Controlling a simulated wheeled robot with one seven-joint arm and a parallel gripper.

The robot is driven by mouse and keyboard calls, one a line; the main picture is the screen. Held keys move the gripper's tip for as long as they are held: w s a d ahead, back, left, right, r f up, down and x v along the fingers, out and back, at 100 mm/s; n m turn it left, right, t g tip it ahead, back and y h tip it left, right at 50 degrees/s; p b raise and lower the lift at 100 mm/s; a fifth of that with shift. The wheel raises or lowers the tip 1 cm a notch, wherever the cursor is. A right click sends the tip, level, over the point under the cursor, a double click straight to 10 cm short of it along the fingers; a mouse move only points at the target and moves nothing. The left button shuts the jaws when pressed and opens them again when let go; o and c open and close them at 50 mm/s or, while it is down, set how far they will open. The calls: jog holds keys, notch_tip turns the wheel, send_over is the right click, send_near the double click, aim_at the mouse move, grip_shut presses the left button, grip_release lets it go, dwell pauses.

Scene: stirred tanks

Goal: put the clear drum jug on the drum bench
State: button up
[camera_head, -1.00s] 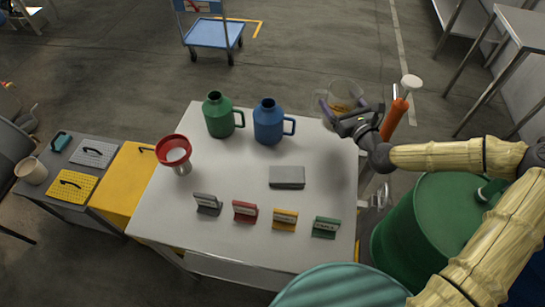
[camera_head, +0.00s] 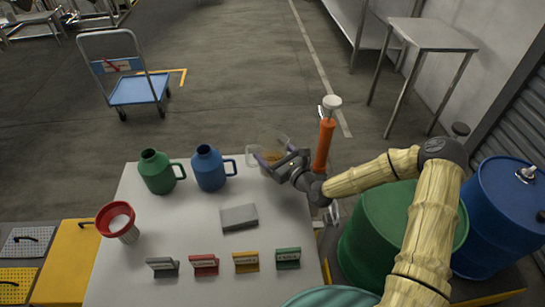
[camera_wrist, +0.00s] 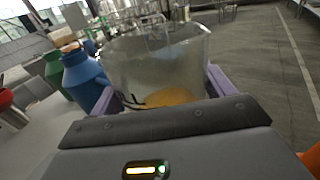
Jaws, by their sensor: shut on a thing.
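The clear jug (camera_head: 267,153) has a little amber liquid in its bottom. My gripper (camera_head: 272,160) is shut on it at the far right corner of the white table (camera_head: 180,225). I cannot tell whether the jug touches the tabletop. In the wrist view the clear jug (camera_wrist: 160,62) stands between the purple fingers, roughly upright. A green jug (camera_head: 158,173) and a blue jug (camera_head: 210,169) stand on the table to the left. No view shows a label naming the drum bench; a green drum (camera_head: 385,230) and a blue drum (camera_head: 505,215) are at the right.
On the table are a red funnel (camera_head: 119,222), a grey block (camera_head: 239,217) and several coloured label stands (camera_head: 204,264). An orange-handled tool (camera_head: 324,145) rises close beside my wrist. A blue trolley (camera_head: 138,90) and a steel table (camera_head: 432,34) stand farther back, with open floor between.

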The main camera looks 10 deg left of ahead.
jog(key=shift+w+f, duration=0.1)
jog(key=shift+f, duration=1.15)
jog(key=shift+f, duration=0.1)
jog(key=o, duration=1.3)
jog(key=shift+c, duration=0.2)
jog(key=shift+d, duration=0.1)
jog(key=b+v, duration=0.1)
jog(key=v, duration=1.1)
